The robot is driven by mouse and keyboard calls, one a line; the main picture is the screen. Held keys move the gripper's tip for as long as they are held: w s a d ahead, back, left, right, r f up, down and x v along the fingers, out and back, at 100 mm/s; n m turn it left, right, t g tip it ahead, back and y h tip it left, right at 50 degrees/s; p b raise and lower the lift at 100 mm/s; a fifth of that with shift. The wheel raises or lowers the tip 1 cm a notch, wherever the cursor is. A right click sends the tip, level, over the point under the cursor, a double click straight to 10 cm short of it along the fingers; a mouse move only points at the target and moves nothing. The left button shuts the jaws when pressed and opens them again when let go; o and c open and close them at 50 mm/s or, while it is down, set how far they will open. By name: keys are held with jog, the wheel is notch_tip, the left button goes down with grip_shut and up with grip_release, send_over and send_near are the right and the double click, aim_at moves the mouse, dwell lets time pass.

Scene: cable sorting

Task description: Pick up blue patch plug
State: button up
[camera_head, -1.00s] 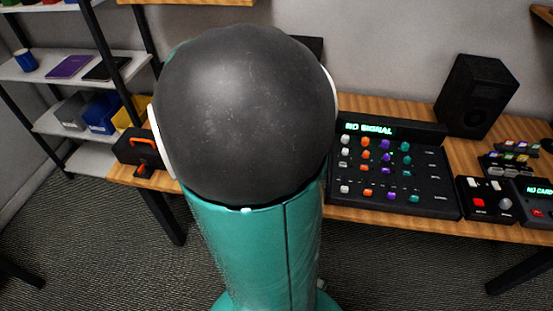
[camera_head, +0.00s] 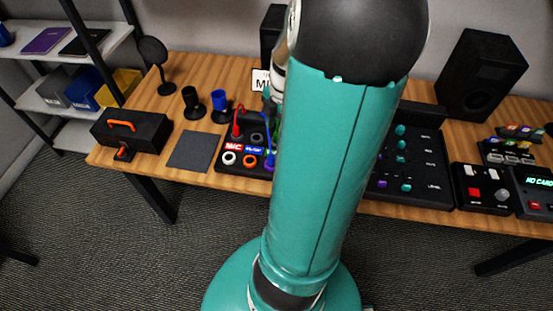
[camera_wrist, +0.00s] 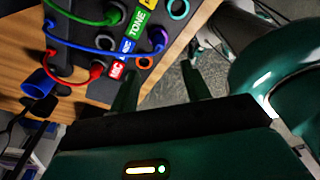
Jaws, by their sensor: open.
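The blue patch plug (camera_head: 270,159) sits at the right front of the dark patch panel (camera_head: 226,166), partly beside my arm. Its blue cable arcs back over the panel. In the wrist view the blue plug (camera_wrist: 158,40) is at the panel's upper right, at a purple-ringed socket, and its cable (camera_wrist: 85,47) runs left. My gripper (camera_wrist: 160,72) is open and empty, its two fingers apart and pointing toward the panel edge, below the plug in the picture. In the head view my arm hides most of the gripper.
A red plug (camera_wrist: 97,71) and a green plug (camera_wrist: 113,14) with their cables are close by on the panel. A mixer (camera_head: 418,180) is right of my arm.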

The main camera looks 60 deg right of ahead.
send_over(271, 156)
jog(key=f, duration=0.7)
jog(key=shift+s+f, duration=0.25)
jog(key=shift+s, duration=0.1)
jog(key=f, duration=0.5)
jog(key=shift+w, duration=0.25)
jog(key=shift+c, duration=0.4)
grip_shut()
